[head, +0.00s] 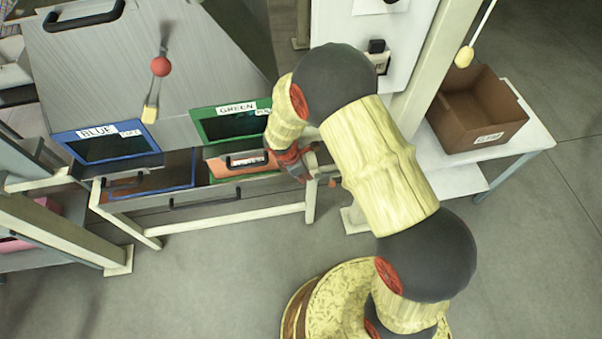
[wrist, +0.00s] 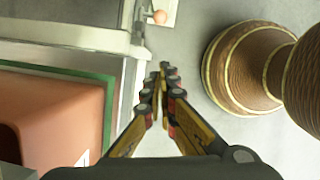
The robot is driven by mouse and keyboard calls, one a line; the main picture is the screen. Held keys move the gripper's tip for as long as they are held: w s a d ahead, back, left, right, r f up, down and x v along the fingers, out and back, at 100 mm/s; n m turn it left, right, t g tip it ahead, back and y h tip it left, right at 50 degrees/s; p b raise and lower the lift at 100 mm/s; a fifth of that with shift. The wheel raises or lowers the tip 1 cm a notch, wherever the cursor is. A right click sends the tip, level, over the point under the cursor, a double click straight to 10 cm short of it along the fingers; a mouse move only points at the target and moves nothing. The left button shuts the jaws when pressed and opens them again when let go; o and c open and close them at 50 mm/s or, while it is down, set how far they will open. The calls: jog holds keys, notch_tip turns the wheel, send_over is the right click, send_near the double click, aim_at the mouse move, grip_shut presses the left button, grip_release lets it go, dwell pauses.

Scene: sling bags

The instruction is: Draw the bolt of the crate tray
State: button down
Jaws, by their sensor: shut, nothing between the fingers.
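The crate tray (head: 240,190) is a pale metal frame under the sloped unit, with a dark handle along its front. A small orange knob (head: 332,182), which looks like the bolt's end, shows at its right end. In the wrist view an orange knob (wrist: 161,17) sits by a pale plate at the top, ahead of the fingertips. My gripper (head: 304,175) is at the tray's right end, partly hidden by my arm. In the wrist view my gripper (wrist: 163,75) is shut and empty, pointing towards the knob but apart from it. The bolt's shaft is not clearly visible.
An orange crate (head: 238,168) sits in the tray below the green chute (head: 230,122); the blue chute (head: 108,146) is left of it. A red ball (head: 160,66) hangs over the slope. A cardboard box (head: 478,110) stands on a white table.

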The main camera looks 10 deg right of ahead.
aim_at(331, 184)
jog(key=w+d+f+b, duration=0.1)
jog(key=d+f+b, duration=0.4)
jog(key=f, duration=0.5)
jog(key=shift+w+d+f, duration=0.2)
jog(key=shift+d+f, duration=0.05)
jog(key=shift+d, duration=0.7)
jog(key=shift+d, duration=1.8)
